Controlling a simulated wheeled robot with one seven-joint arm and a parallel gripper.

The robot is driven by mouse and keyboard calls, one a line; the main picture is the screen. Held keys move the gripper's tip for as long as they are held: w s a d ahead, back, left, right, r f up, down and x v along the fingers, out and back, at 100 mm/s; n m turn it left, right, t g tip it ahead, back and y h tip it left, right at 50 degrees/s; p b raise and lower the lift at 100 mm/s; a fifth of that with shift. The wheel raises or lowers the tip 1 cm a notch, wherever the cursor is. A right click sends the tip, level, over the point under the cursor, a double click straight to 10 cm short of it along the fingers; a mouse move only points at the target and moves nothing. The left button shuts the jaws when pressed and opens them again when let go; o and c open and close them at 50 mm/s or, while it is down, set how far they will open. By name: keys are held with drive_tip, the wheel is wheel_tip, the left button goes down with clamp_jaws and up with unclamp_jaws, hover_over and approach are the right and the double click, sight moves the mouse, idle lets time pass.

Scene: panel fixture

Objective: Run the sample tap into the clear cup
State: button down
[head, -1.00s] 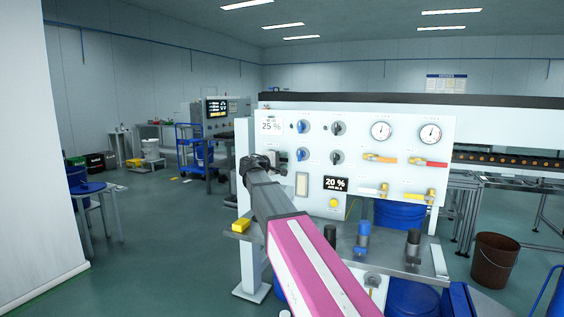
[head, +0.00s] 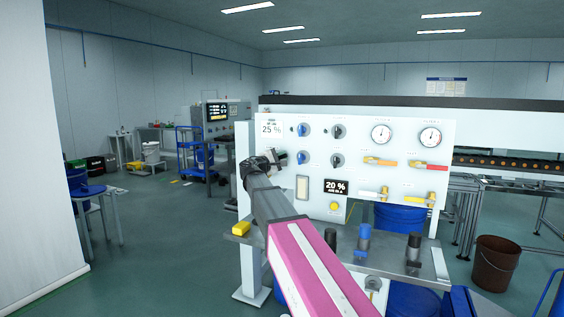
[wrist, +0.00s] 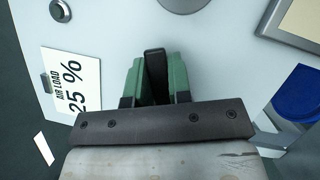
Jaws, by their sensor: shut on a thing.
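My gripper (head: 274,158) is at the left side of the white panel (head: 404,136). In the wrist view, its green fingers (wrist: 156,80) are shut on a black handle (wrist: 155,65), which stands upright in the picture between them. In the head view my own wrist largely hides that handle. Several valves with coloured handles sit on the panel's right half, among them an orange valve (head: 380,162) and a red valve (head: 428,167). I cannot tell which one is the sample tap. I cannot make out a clear cup in either view.
Blue knobs (head: 303,158) and two gauges are on the panel. A brown bucket (head: 496,258) stands right.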

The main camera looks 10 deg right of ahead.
drive_tip(key=c, duration=1)
unclamp_jaws()
drive_tip(key=shift+c, duration=0.2)
drive_tip(key=v, duration=1)
drive_tip(key=shift+s+a, duration=0.25)
drive_tip(key=shift+a, duration=0.05)
drive_tip(key=shift+f, duration=0.15)
